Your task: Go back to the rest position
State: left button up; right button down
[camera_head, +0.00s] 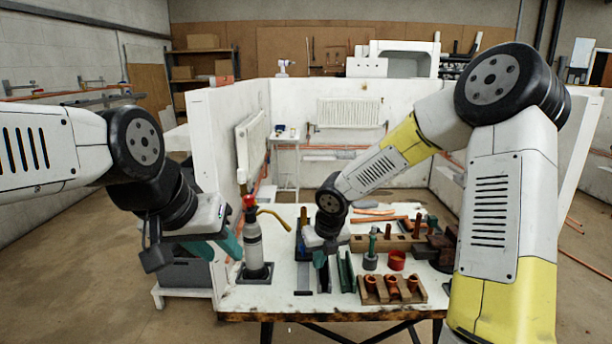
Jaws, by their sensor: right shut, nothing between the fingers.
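My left gripper (232,245) comes in from the left, low at the workbench's left edge, its teal finger beside the gas torch (253,246). Whether its jaws are open or touching the torch cannot be told. The torch stands upright on a dark base, with a red valve and a brass nozzle pointing right. My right arm reaches across from the right and bends down to the bench. My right gripper (322,262) points down over the dark holders at the middle of the bench, shut and empty. Its fingertips are partly hidden.
White partition walls (220,140) with radiators (348,112) stand behind. A grey bin (185,272) is at left.

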jog(key=s+d+r+m+h, duration=0.1)
jog(key=s+d+r+m, duration=0.5)
jog(key=m, duration=0.4)
jog(key=s+d+r+m+h, duration=0.1)
jog(key=s+d+r+m, duration=0.3)
jog(key=r+m, duration=0.4)
jog(key=s+r+m+t+y, duration=0.1)
jog(key=s+r+m, duration=0.2)
jog(key=s+m, duration=0.4)
jog(key=s+r+m+t+y, duration=0.1)
jog(key=s+r+m, duration=0.2)
jog(key=s+m, duration=0.4)
jog(key=m, duration=0.7)
jog(key=shift+d+r+y, duration=0.15)
jog(key=shift+d+y, duration=0.25)
jog(key=shift+d, duration=0.1)
